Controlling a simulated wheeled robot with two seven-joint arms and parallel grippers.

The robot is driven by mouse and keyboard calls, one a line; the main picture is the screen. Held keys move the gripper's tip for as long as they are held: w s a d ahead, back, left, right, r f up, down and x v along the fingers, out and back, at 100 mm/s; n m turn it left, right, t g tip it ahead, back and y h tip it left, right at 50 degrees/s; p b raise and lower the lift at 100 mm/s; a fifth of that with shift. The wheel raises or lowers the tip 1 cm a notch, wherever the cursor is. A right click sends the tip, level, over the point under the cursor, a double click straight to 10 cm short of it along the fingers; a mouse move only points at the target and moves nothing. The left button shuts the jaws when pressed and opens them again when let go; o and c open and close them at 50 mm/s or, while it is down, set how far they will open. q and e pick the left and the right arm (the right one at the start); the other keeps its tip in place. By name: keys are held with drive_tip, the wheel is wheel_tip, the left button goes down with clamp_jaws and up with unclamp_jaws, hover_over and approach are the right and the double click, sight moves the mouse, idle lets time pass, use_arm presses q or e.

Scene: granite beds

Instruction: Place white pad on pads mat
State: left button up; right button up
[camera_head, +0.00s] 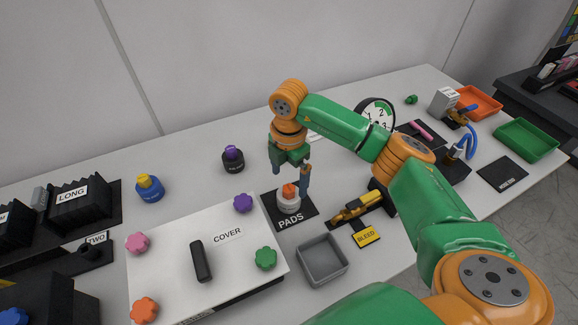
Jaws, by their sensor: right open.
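The black pads mat (298,220), lettered PADS, lies near the middle of the table, right of the cover. A white round piece with an orange top (287,202), seemingly the white pad, stands upright on the mat. My right gripper (290,182) reaches down over the mat from above. Its fingers are apart, one on each side of the orange top, and the jaws are open. I cannot tell whether a finger touches the piece. My left gripper is not in view.
A white COVER plate (170,249) with coloured knobs and a black handle lies to the left. A grey tray (322,262) stands in front of the mat, and a yellow tool (358,207) beside a BLEED tag lies to the right. A purple-topped black knob (233,160) stands behind.

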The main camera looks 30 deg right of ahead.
wheel_tip(320, 180, up, 7)
drive_tip(key=shift+r+b, duration=0.2)
drive_tip(key=shift+b, duration=0.2)
